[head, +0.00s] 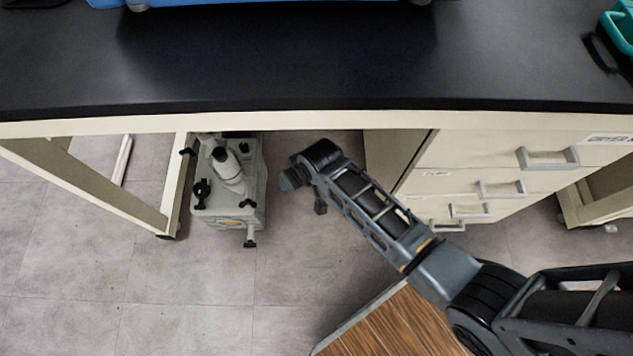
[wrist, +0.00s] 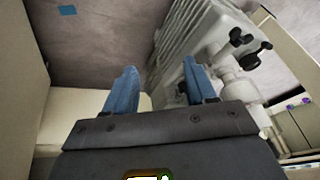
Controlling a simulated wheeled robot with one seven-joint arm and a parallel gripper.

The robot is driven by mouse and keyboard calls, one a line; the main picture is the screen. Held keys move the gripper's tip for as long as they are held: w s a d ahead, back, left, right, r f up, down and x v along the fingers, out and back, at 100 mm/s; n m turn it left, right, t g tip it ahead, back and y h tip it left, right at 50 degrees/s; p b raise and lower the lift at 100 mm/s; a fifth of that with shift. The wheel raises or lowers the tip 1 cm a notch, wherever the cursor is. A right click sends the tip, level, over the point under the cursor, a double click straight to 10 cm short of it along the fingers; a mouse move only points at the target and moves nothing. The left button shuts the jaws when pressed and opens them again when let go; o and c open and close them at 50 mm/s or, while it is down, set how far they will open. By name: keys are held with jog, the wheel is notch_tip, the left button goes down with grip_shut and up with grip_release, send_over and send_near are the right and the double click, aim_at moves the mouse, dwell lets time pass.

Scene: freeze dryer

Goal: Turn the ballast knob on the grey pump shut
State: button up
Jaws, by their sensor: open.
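The grey pump (head: 228,205) stands on the floor under the bench. In the head view it carries several black knobs, including a star-shaped one (head: 201,190) at its left and a small one (head: 248,203) at its right. I cannot tell which is the ballast knob. My gripper (head: 291,179) is to the right of the pump and apart from it; its jaws are hard to make out there. In the wrist view my gripper (wrist: 160,86) has two blue fingers spread apart with nothing gripped. The pump's ribbed body (wrist: 183,45) shows beyond them, with black knobs (wrist: 257,55) at upper right.
A bench leg (head: 176,185) stands close left of the pump, and a drawer cabinet (head: 460,165) is to the right. The floor (head: 190,300) in front of the pump is clear.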

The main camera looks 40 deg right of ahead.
jog(key=s+r+t+p, duration=0.2)
jog(key=s+r, duration=0.3)
jog(key=s, duration=0.3)
jog(key=shift+a+r+p, duration=0.15)
jog(key=shift+r+p, duration=0.05)
jog(key=shift+p, duration=0.65)
jog(key=s+d+r+t+h, duration=0.1)
jog(key=s+d+r+t, duration=0.15)
jog(key=s+r, duration=0.65)
jog(key=s+d+r+t, duration=0.1)
jog(key=s+r+t, duration=0.2)
jog(key=s+r, duration=0.6)
jog(key=s+d+r+t+p, duration=0.1)
jog(key=r+p, duration=0.3)
jog(key=r, duration=0.5)
jog(key=s+d+r+t+p, duration=0.1)
jog(key=s+r+p, duration=0.2)
jog(key=r, duration=0.6)
jog(key=s+d+r+t+p, duration=0.1)
jog(key=r+p, duration=0.4)
jog(key=r, duration=0.5)
jog(key=shift+s, duration=0.8)
